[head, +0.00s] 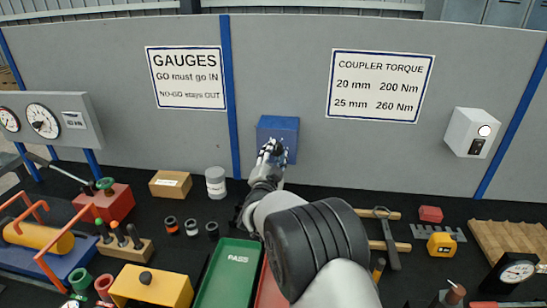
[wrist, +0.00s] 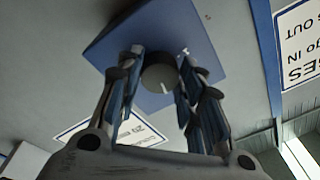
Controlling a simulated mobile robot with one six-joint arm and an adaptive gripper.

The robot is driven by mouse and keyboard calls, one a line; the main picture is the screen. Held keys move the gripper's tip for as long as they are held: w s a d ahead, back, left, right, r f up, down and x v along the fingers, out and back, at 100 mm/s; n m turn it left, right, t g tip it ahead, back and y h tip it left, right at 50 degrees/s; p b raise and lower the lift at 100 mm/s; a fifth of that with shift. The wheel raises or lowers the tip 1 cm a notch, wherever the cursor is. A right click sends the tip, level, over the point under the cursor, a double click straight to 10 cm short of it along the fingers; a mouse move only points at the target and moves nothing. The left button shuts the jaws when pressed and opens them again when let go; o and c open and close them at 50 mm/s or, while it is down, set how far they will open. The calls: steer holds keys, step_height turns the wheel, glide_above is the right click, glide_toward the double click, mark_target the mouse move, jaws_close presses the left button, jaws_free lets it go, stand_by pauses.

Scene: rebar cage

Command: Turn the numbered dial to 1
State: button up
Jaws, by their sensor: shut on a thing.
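The dial is a dark round knob (wrist: 159,76) on the face of a blue box (head: 291,128) fixed to the grey wall panel. The blue box also fills the top middle of the wrist view (wrist: 165,28). My gripper (head: 271,150) reaches up to the box. In the wrist view my gripper (wrist: 161,60) has one finger on each side of the knob and is shut on it. A pale pointer line shows on the knob's lower part in that view. A small white mark sits on the box to the upper right of the knob, too small to read surely. Other numbers are hidden by the fingers.
Signs about gauges (head: 187,78) and coupler torque (head: 380,86) hang on the panel. A white switch box (head: 472,132) is at right.

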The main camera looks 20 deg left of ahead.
steer(key=n+y, duration=0.1)
steer(key=n, duration=0.5)
steer(key=shift+d, duration=0.15)
steer(key=n, duration=0.5)
steer(key=shift+d+g+y, duration=0.1)
steer(key=shift+g+y, duration=0.2)
steer(key=n+p, duration=0.2)
steer(key=n, duration=0.4)
steer(key=shift+r+g, duration=0.1)
steer(key=shift+g, duration=0.2)
steer(key=shift+w+d+r+n+g+y+p, duration=0.1)
steer(key=shift+n+g+y+p, duration=0.2)
steer(key=shift+n+p, duration=1.55)
steer(key=shift+n+b, duration=0.75)
steer(key=shift+n, duration=0.1)
steer(key=o, duration=1.1)
steer(key=shift+c, duration=0.2)
